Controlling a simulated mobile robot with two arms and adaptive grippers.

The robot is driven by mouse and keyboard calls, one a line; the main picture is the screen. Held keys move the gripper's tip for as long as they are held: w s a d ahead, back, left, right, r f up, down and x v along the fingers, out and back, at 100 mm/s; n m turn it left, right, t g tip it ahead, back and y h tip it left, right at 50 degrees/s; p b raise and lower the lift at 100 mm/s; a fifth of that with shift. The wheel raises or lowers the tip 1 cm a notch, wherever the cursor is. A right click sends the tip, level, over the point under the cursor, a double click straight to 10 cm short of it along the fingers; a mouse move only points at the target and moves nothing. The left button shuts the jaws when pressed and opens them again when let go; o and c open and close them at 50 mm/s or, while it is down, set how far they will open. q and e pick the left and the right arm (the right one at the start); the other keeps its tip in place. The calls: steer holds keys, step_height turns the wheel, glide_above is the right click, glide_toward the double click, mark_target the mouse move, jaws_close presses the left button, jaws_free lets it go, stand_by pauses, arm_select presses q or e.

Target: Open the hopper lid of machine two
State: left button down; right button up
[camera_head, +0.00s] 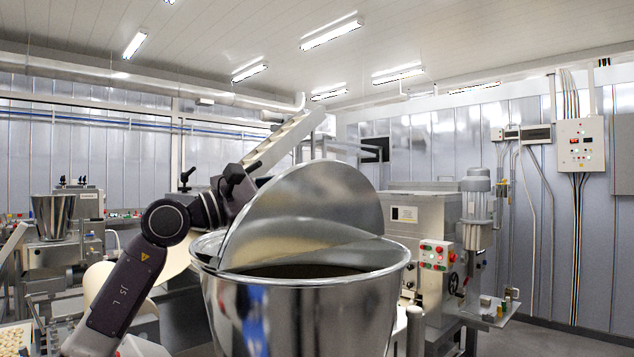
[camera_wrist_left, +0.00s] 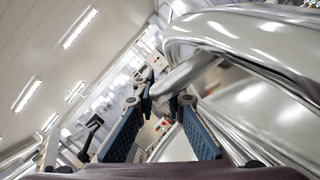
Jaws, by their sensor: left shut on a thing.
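The steel hopper (camera_head: 300,310) stands in the middle foreground of the head view, like a big polished bucket. Its round lid (camera_head: 320,195) is tilted up steeply over the rim, and a dark opening (camera_head: 305,271) shows at the front. My left gripper (camera_head: 240,185) is at the lid's left edge, its fingers partly hidden there. In the left wrist view my left gripper (camera_wrist_left: 167,98) has its dark blue-padded fingers shut on a curved metal handle (camera_wrist_left: 186,74). My right gripper is not in view.
A steel machine with a red and green button panel (camera_head: 437,254) stands at the right. Another machine with a smaller hopper (camera_head: 53,215) is at the far left. A conveyor (camera_head: 285,140) slopes up behind the lid. Clear floor (camera_head: 545,340) shows at the lower right.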

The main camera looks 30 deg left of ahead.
arm_select(q)
steer(key=shift+f, duration=0.15)
steer(key=c, duration=2)
jaws_free()
steer(key=shift+a, duration=0.15)
steer(key=shift+o, duration=0.2)
steer(key=shift+s, duration=0.1)
steer(key=v, duration=1)
steer(key=shift+s+f, duration=0.1)
steer(key=shift+v, duration=0.85)
